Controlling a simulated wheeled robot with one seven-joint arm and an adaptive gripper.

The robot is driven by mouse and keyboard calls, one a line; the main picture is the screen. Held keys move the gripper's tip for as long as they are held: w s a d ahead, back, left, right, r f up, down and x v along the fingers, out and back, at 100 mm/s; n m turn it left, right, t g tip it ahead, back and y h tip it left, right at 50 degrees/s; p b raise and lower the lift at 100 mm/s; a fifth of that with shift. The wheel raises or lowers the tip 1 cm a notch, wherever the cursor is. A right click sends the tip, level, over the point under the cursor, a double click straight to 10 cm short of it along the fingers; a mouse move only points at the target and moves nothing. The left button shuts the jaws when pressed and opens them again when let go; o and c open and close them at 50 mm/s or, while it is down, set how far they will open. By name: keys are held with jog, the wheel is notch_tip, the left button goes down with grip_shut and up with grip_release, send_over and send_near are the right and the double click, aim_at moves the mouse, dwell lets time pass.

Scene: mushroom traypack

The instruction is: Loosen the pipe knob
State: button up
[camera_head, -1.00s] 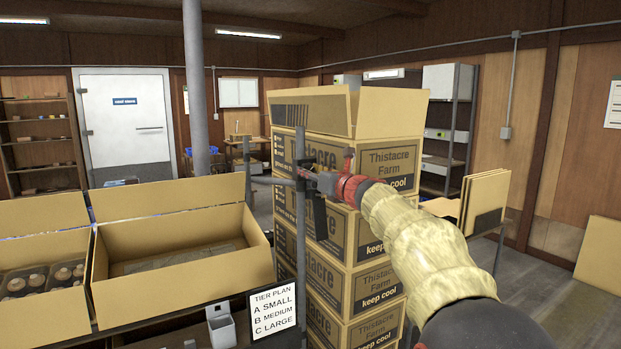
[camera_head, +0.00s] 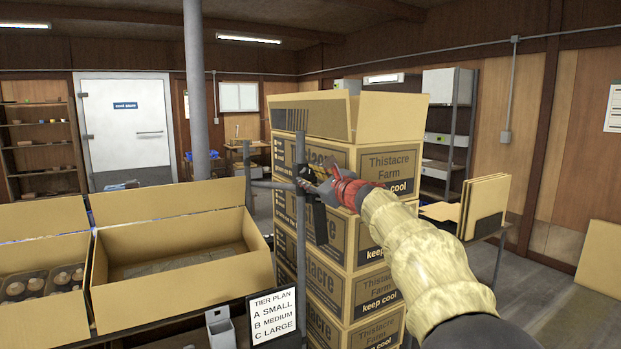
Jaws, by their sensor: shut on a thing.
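A thin dark upright pipe (camera_head: 301,240) stands in front of the stacked cartons. A horizontal pipe (camera_head: 268,184) meets it from the left, at a dark clamp-like joint. My gripper (camera_head: 311,184), at the end of my arm with its red wrist and cream sleeve, reaches in from the right to this joint. It is shut on the pipe knob at the joint. The knob is small and mostly hidden by the jaws, so its shape and how far it is turned cannot be made out. A dark flat plate (camera_head: 320,222) hangs just below the gripper.
Stacked Thistacre Farm cartons (camera_head: 375,245) stand close behind the joint. An open carton (camera_head: 180,281) and a tray of mushrooms (camera_head: 22,300) are at the left. A tier plan sign (camera_head: 273,316) and a small grey holder (camera_head: 220,328) are at the front.

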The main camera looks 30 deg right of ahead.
jog(key=shift+f, duration=0.2)
dwell(0.3)
jog(key=o, duration=1.2)
jog(key=shift+r, duration=0.15)
jog(key=shift+c, duration=0.2)
jog(key=s, duration=1.2)
jog(key=shift+d, duration=0.2)
